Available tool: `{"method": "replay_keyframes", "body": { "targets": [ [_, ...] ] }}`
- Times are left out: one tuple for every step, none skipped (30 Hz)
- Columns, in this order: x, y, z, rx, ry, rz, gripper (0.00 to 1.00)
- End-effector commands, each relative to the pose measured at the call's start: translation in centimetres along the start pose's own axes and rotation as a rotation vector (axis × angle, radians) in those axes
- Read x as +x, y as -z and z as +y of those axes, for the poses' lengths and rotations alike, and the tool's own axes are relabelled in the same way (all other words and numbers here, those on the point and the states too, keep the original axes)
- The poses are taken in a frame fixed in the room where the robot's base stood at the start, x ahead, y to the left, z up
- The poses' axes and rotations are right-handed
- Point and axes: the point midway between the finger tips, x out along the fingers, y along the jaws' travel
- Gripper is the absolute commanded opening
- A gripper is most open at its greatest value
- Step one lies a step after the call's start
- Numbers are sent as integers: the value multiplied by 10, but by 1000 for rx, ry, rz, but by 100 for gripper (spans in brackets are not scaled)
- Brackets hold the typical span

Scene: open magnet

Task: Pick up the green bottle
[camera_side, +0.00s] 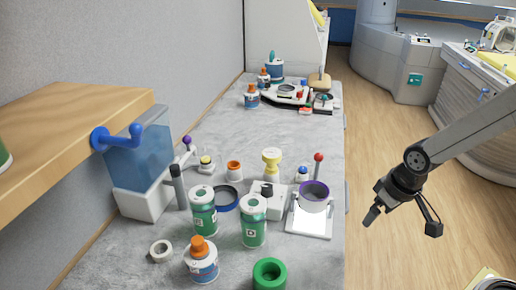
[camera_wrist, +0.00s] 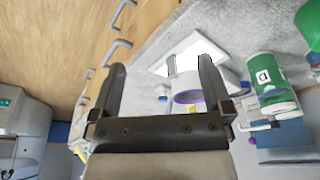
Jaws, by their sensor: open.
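Two white bottles with green labels stand on the grey bench in the side view, one at left (camera_side: 203,222) and one just right of it (camera_side: 253,232). A round green object (camera_side: 269,274) is at the bench's near edge. Which one is the task's green bottle I cannot tell. In the wrist view a green-labelled bottle (camera_wrist: 272,80) lies to the right, outside my fingers, with a green object (camera_wrist: 309,25) above it. My gripper (camera_side: 371,216) is open and empty, off the bench's right side, apart from the bottles; it also shows in the wrist view (camera_wrist: 161,68).
A purple-rimmed cup (camera_side: 314,197) on a white stand is on the bench side nearest my gripper. An orange-capped bottle (camera_side: 201,262), a tape roll (camera_side: 161,251) and a blue ring (camera_side: 225,198) surround the bottles. A wooden shelf (camera_side: 75,125) overhangs at left. The mid-bench (camera_side: 270,130) is clear.

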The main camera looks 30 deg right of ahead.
Motion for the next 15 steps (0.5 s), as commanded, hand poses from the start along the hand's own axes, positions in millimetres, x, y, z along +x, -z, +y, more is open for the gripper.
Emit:
{"method": "replay_keyframes", "body": {
  "targets": [
    [0,0,0,0,0,0,100],
    [0,0,0,0,0,1,100],
    [-1,0,0,0,0,1,100],
    [-2,1,0,0,0,1,100],
    [-3,1,0,0,0,2,100],
    [-5,2,0,0,0,3,100],
    [-6,2,0,0,0,4,100],
    [-8,3,0,0,0,4,100],
    [-11,4,0,0,0,4,100],
    [-14,5,0,0,0,5,100],
    [-17,5,0,0,0,6,100],
    [-21,6,0,0,0,6,100],
    [-25,7,0,0,0,6,100],
    [-28,7,0,0,0,5,100],
    [-31,8,0,0,0,4,100]
  ]
}}
